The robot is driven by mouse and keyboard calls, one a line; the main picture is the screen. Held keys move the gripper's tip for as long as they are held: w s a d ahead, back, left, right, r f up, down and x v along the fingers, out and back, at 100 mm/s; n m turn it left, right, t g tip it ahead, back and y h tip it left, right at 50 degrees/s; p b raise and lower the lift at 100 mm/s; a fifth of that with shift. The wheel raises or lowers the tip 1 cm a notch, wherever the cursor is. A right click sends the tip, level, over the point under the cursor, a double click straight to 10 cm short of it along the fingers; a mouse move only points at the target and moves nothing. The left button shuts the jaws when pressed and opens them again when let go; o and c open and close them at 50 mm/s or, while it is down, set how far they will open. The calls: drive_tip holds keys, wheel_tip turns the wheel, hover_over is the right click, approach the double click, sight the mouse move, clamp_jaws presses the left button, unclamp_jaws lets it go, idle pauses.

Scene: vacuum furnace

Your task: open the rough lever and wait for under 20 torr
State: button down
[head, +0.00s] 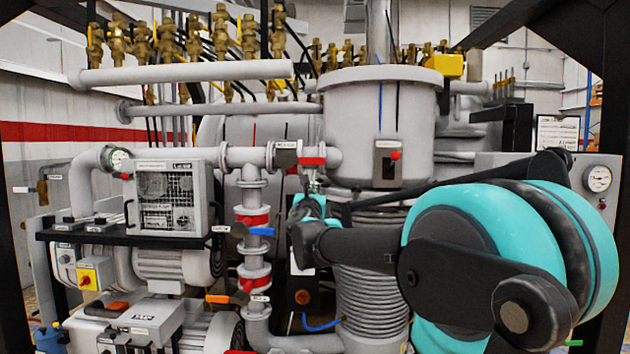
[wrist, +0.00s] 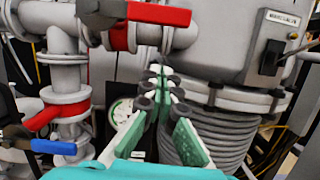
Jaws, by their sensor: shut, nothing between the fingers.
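A red lever (head: 312,161) sits on the horizontal pipe left of the tall grey vessel. It also shows at the top of the wrist view (wrist: 158,14). A blue lever (head: 262,231) is lower on the vertical pipe, and shows at left in the wrist view (wrist: 56,146). An orange-tipped lever (head: 217,298) is lower still. I cannot read which one is the rough lever. My gripper (head: 314,180) is shut and empty, just below the red lever; its fingertips (wrist: 160,72) meet below the pipe, apart from the lever. A round gauge (wrist: 122,112) is partly hidden behind the fingers.
A ribbed column stands under the vessel (head: 380,105), close right of my gripper. A switch box (head: 388,163) is on the vessel. A dial gauge (head: 597,178) is at far right. A grey instrument box (head: 168,190) and pumps stand at left. Brass valves line the top.

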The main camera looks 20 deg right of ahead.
drive_tip(key=v, duration=0.6)
drive_tip(key=shift+d, duration=0.1)
drive_tip(key=s+d+f+m+g+h, duration=0.1)
drive_tip(key=s+d+f+m+g, duration=0.25)
drive_tip(key=f+m, duration=0.45)
drive_tip(key=s+d+f+m+g, duration=0.35)
drive_tip(key=f+m, duration=0.25)
drive_tip(key=f, duration=0.4)
drive_tip(key=s+d+f+m+g+h, duration=0.1)
drive_tip(key=s+d+f+m+g, duration=0.2)
drive_tip(key=s+f+m, duration=0.45)
drive_tip(key=s+a+f+m+g+y, duration=0.2)
drive_tip(key=s+a+f+m+y, duration=0.2)
drive_tip(key=f, duration=0.7)
drive_tip(key=s+a+f+m+g+y, duration=0.3)
drive_tip(key=s+a+f, duration=0.5)
drive_tip(key=f, duration=0.3)
drive_tip(key=a+m+y, duration=0.1)
drive_tip(key=m, duration=0.1)
drive_tip(key=shift+s+a+m+y, duration=0.35)
drive_tip(key=shift+a+y, duration=0.05)
drive_tip(key=shift+d+f, duration=0.1)
drive_tip(key=shift+d, duration=0.05)
